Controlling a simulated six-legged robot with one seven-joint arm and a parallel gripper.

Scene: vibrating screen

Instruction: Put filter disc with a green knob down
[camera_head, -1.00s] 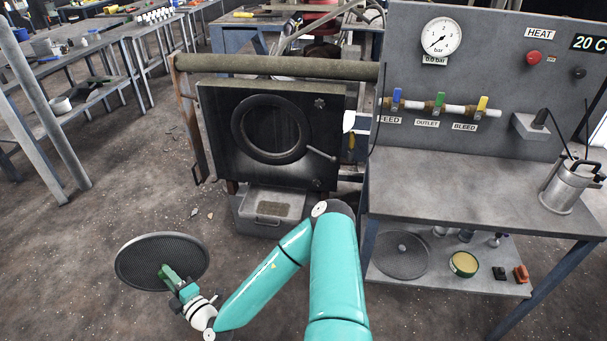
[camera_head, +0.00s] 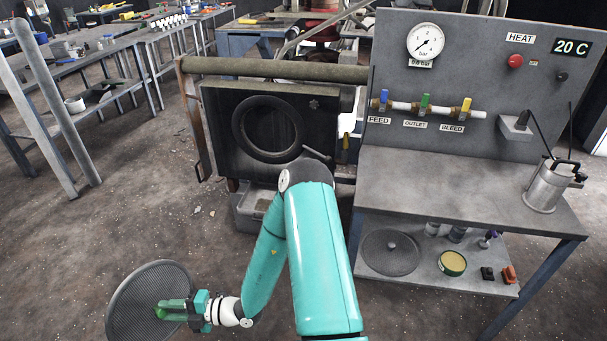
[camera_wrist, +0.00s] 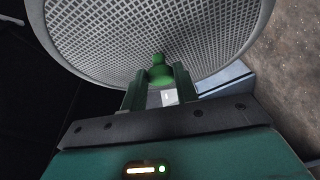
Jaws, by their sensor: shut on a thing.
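The filter disc (camera_head: 150,275) is a round grey mesh plate with a rim, held at the lower left in the head view. In the wrist view the disc (camera_wrist: 150,30) fills the top of the picture, with its green knob (camera_wrist: 159,72) at the centre. My gripper (camera_head: 172,309) is shut on the green knob; its green fingers (camera_wrist: 158,88) stand on either side of the knob. The disc is tilted and appears to be off the floor, left of my teal arm. The fingers partly hide the knob in the head view.
A grey bench (camera_head: 455,180) with a gauge panel (camera_head: 480,75) stands at the right. Its lower shelf (camera_head: 432,278) bears another mesh disc (camera_head: 390,252), a yellow-topped tin (camera_head: 452,263) and small items. A dark machine door (camera_head: 222,140) with a round ring is behind my arm.

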